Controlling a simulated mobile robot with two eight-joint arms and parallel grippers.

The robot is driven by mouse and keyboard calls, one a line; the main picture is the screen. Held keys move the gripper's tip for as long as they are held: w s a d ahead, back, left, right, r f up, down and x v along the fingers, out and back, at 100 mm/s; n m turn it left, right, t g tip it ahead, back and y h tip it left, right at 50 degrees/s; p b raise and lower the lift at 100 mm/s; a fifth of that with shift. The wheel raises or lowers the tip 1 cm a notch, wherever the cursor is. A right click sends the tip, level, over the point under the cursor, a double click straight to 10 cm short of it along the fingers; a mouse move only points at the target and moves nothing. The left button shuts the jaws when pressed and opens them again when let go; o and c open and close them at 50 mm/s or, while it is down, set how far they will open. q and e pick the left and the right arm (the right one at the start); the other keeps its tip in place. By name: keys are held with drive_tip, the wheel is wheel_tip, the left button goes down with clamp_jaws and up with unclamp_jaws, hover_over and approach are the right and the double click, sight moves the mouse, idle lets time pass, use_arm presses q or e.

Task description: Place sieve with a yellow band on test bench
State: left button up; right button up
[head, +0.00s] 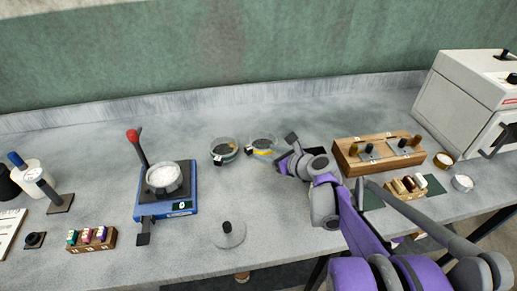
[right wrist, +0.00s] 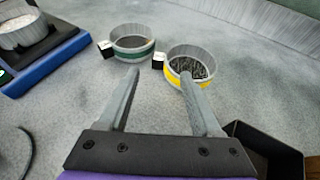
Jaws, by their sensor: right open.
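The sieve with a yellow band (head: 262,146) stands upright on the grey bench top (head: 290,222), near its back middle. It also shows in the right wrist view (right wrist: 191,66), with dark mesh or contents inside. My right gripper (head: 287,150) is just right of it in the head view, low over the bench. In the right wrist view its two fingers (right wrist: 160,78) are spread with nothing between them. The right finger tip overlaps the near side of the yellow-banded sieve; I cannot tell whether they touch. My left gripper is not in view.
A green-banded sieve (head: 224,151) stands close left of the yellow one. A blue scale (head: 180,205) holding a white-filled dish (head: 164,180) is further left. A wooden fixture (head: 378,154) and a white oven (head: 465,95) are right. The front middle holds a small knobbed disc (head: 229,237).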

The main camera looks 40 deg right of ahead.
drive_tip(key=shift+v, duration=1.55)
